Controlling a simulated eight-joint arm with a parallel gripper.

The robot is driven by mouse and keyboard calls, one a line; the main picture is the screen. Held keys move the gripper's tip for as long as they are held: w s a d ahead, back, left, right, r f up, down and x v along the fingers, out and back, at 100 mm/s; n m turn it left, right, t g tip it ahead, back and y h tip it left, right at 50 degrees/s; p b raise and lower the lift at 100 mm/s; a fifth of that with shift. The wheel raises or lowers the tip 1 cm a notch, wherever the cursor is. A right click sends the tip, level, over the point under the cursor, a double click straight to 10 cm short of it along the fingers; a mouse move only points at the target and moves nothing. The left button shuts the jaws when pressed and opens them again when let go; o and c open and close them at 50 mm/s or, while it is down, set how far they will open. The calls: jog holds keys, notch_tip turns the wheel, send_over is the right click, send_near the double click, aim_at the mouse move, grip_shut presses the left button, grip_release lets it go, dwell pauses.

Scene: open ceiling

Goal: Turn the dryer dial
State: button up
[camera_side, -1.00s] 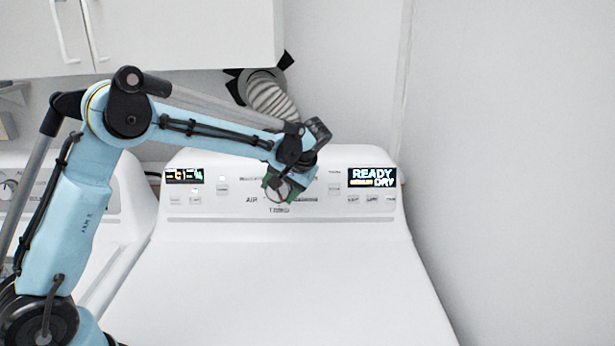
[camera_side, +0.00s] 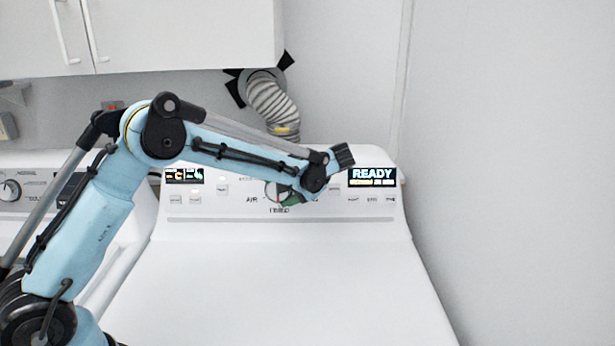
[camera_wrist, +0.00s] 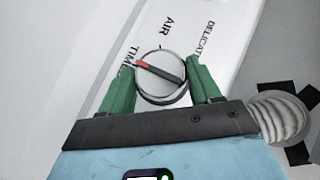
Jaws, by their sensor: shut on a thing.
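The dryer dial (camera_wrist: 160,82) is a round silver knob with a bar across its face and a red pointer. In the wrist view it sits between the green fingers of my gripper (camera_wrist: 162,76), one on each side. My gripper is shut on the dial. The red pointer lies near the "TIM..." lettering, with "AIR" and "DELICAT..." printed further round. In the side view my gripper (camera_side: 284,197) is at the middle of the dryer's control panel (camera_side: 235,208), and my wrist and fingers partly hide the dial there.
A lit display (camera_side: 372,177) reads "READY" at the panel's right, and a smaller display (camera_side: 184,176) is at its left. A ribbed vent hose (camera_side: 270,102) rises behind the dryer. A second machine (camera_side: 30,172) stands at left under a white cabinet (camera_side: 180,35). The dryer top (camera_side: 280,270) is clear.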

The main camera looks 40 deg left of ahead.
jog(key=o, duration=1.1)
jog(key=shift+c, duration=0.2)
jog(key=s+v, duration=0.1)
jog(key=v, duration=1.1)
jog(key=shift+w, duration=0.5)
jog(key=shift+r, duration=0.1)
jog(key=s+d+f+m+t+h, duration=0.1)
jog(key=s+t+h, duration=0.3)
jog(key=s, duration=0.6)
jog(key=s+d+f+m+t+h, duration=0.1)
jog(key=s+f+t+h, duration=0.2)
jog(key=s+h, duration=0.3)
jog(key=s+t, duration=0.1)
jog(key=s, duration=0.3)
jog(key=shift+m, duration=0.3)
